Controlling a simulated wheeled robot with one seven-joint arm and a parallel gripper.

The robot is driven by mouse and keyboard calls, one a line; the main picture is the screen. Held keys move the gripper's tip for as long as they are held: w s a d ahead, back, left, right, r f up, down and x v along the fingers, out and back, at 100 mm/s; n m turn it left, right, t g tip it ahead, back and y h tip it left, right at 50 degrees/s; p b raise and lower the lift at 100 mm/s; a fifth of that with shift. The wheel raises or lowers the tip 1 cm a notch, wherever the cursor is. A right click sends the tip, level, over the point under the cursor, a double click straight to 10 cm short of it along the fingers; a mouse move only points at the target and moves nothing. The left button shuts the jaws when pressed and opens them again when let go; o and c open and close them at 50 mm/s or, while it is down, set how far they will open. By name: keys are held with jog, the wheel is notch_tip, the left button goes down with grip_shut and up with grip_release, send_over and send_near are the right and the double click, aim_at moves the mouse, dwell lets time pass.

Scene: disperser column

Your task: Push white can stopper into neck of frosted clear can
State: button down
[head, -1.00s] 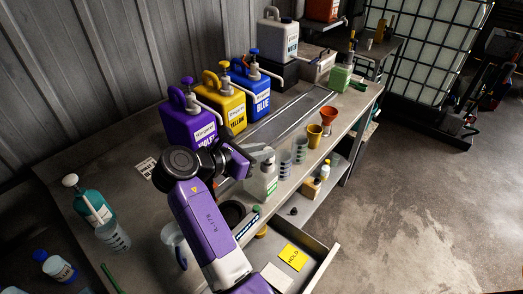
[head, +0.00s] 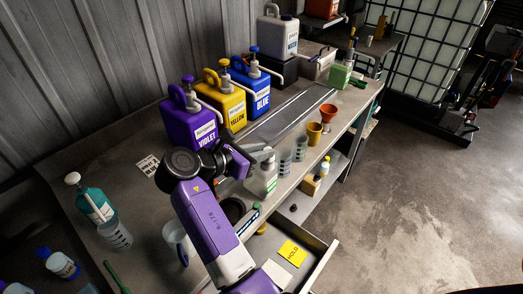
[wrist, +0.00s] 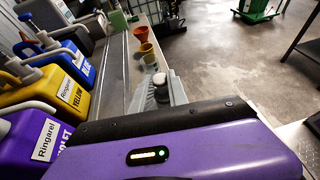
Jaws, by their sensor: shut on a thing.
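The frosted clear can (head: 264,183) stands on the bench near its front edge, with a green-marked label low on its side. My gripper (head: 263,157) is right above it, its grey fingers level with the can's top. In the wrist view my gripper (wrist: 160,90) is shut on a small pale, round piece (wrist: 160,79), which looks like the white can stopper. The fingers hide the can's neck, so I cannot tell whether the stopper sits in it or just over it.
Violet (head: 188,125), yellow (head: 224,103) and blue (head: 252,90) pump cans stand behind my arm. Measuring cups (head: 285,161) and an orange funnel (head: 328,112) stand to the right. A teal bottle (head: 93,203) is at left. An open drawer (head: 318,262) juts out in front.

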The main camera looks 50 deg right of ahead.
jog(key=shift+f+p, duration=0.35)
jog(key=shift+f, duration=0.15)
dwell(0.8)
jog(key=c, duration=0.7)
grip_release()
jog(key=shift+r, duration=3.5)
